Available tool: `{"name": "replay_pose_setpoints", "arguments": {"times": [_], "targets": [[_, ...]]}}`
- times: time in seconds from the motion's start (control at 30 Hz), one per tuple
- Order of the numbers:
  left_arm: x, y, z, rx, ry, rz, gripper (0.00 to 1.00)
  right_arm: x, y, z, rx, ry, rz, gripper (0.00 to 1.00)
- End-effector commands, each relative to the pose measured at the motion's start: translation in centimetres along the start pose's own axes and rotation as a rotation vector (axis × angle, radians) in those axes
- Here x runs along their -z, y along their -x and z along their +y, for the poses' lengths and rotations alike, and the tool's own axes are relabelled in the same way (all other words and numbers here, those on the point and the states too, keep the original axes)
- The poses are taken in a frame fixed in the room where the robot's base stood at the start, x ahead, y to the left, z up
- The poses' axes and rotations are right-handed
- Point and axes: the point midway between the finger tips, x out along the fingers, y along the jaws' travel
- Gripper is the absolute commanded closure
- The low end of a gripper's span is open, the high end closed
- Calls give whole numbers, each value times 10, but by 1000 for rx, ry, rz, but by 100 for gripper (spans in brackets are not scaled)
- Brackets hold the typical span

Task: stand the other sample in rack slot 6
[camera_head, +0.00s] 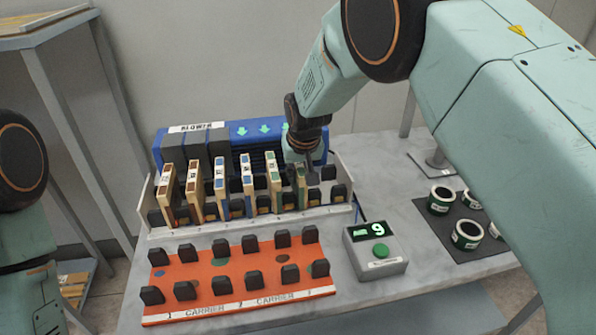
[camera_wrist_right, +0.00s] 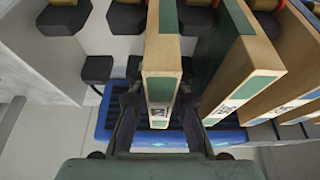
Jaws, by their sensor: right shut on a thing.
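My right gripper (camera_head: 302,160) is shut on a green-faced, wood-edged sample (camera_head: 301,183) at the right end of the row in the white rack (camera_head: 250,224). In the right wrist view the gripper (camera_wrist_right: 160,122) has a finger on each side of this sample (camera_wrist_right: 159,75), near its green and white labelled edge. The sample stands upright among the black rack blocks; I cannot tell whether its lower edge touches the bottom. Another green sample (camera_head: 272,178) stands just left of it, with blue-marked and brown samples further left. Slot numbers are unreadable. My left gripper is out of view.
A blue blower (camera_head: 255,134) stands behind the rack. An orange carrier plate (camera_head: 215,269) with black blocks lies in front, with no samples in it. A grey box (camera_head: 376,262) showing 9 and several green-banded cups (camera_head: 467,235) on a dark mat are at right.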

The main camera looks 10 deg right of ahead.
Motion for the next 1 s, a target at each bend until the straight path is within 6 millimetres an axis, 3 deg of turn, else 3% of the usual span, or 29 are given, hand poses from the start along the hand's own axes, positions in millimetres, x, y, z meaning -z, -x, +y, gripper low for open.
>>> {"name": "replay_pose_setpoints", "arguments": {"times": [0.03,0.07,0.33,0.57,0.8,1.0], "targets": [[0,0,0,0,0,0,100,1,1,0,0,0,1,100],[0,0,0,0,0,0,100,1,1,0,0,0,1,80],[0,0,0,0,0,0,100,0,0,0,0,0,1,57],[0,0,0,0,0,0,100,0,0,0,0,0,0,55],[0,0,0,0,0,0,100,0,0,0,0,0,-1,36],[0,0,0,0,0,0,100,0,0,0,0,0,0,36]]}}
